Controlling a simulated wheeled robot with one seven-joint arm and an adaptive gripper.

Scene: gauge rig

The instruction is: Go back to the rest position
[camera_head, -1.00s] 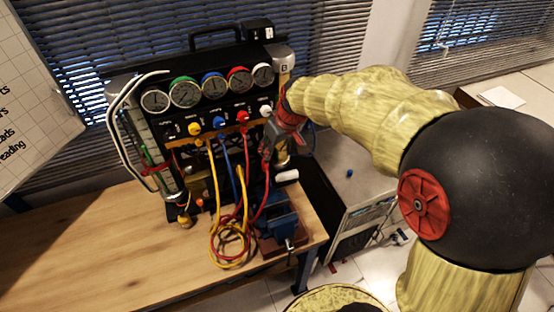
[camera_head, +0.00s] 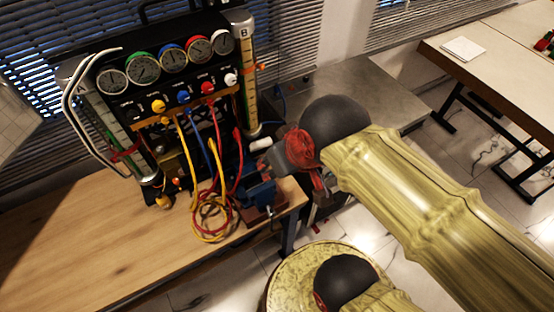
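The gauge rig (camera_head: 152,120) stands upright on the wooden bench, with a row of round gauges and coloured knobs below them. Yellow, blue and red hoses (camera_head: 213,215) hang from it and coil on the bench. My gripper (camera_head: 268,163) is at the end of my yellow arm, to the right of the rig and above the blue vise (camera_head: 257,193). It appears apart from the rig's knobs. Its fingers are small, dark and turned away, so I cannot tell whether they are open or hold anything.
The wooden bench (camera_head: 85,240) is clear at its front left. A small white object (camera_head: 261,144) lies by the rig's right column. A grey metal-topped cabinet (camera_head: 385,90) stands behind my arm. A light table (camera_head: 495,75) with a white sheet is at the right.

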